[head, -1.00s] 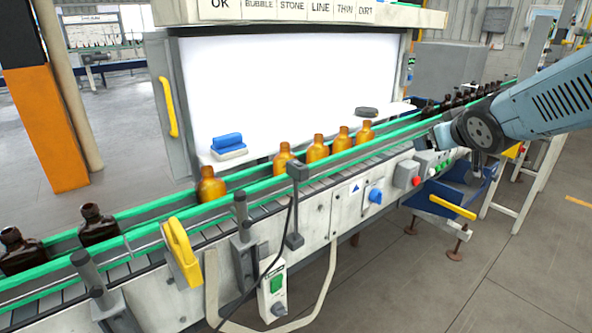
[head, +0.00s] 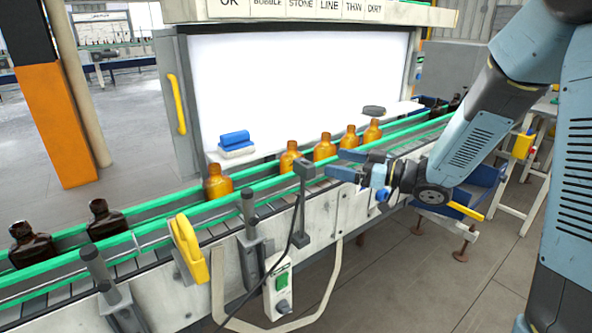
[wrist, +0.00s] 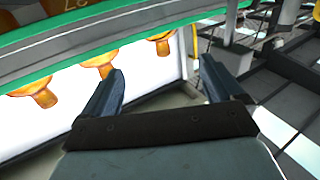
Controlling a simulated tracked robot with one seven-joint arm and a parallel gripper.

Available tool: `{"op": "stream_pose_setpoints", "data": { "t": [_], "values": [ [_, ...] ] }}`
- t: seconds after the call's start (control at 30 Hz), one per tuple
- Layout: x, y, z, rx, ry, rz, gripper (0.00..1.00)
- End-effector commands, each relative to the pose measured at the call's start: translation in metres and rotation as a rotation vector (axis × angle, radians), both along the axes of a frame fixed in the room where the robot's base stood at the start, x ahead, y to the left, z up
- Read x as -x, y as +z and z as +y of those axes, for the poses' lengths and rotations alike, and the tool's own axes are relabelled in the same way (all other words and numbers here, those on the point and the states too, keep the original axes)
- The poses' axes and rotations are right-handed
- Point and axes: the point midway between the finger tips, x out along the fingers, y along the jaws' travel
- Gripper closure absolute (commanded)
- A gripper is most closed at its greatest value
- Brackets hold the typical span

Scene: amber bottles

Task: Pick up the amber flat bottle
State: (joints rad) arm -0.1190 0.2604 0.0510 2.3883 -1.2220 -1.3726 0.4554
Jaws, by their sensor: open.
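Several amber bottles stand in a row on the conveyor before the white lit panel in the head view. The leftmost amber bottle (head: 217,182) stands apart from the others; further right are a second (head: 289,158), a third (head: 324,148) and more. I cannot tell which of them is the flat one.
Green guide rails (head: 150,231) run along both sides of the conveyor. Dark bottles (head: 106,220) stand at its left end. A blue block (head: 234,138) and a dark object (head: 373,110) rest on the ledge behind.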

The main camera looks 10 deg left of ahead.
Motion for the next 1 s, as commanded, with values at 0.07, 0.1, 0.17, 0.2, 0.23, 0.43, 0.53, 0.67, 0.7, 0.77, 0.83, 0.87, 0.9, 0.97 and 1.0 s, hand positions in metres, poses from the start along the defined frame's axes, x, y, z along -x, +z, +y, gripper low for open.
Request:
{"op": "stream_pose_setpoints", "data": {
  "t": [0.07,0.1,0.17,0.2,0.23,0.43,0.53,0.67,0.7,0.77,0.83,0.87,0.9,0.97,1.0],
  "values": [
    [-0.001,0.000,0.010,-0.004,0.008,0.001,0.07],
    [-0.002,0.000,0.016,-0.004,0.009,0.001,0.07],
    [-0.004,0.000,0.026,-0.004,0.008,0.001,0.07],
    [-0.006,0.000,0.033,-0.003,0.008,0.001,0.07],
    [-0.007,0.000,0.038,-0.003,0.007,0.001,0.07],
    [-0.015,0.000,0.068,-0.003,0.005,0.000,0.07],
    [-0.017,0.000,0.076,-0.003,0.002,0.000,0.07],
    [-0.019,0.000,0.082,-0.003,0.002,0.000,0.07],
    [-0.019,0.001,0.084,-0.003,0.002,0.000,0.07],
    [-0.020,0.001,0.088,-0.003,0.003,0.000,0.07],
    [-0.021,0.001,0.097,-0.003,0.004,0.000,0.07],
    [-0.022,0.002,0.101,-0.003,0.004,0.000,0.07],
    [-0.023,0.002,0.106,-0.003,0.003,-0.001,0.07],
    [-0.024,0.002,0.114,-0.003,0.003,-0.001,0.07],
    [-0.026,0.002,0.118,-0.003,0.002,0.000,0.07]
  ]
}}
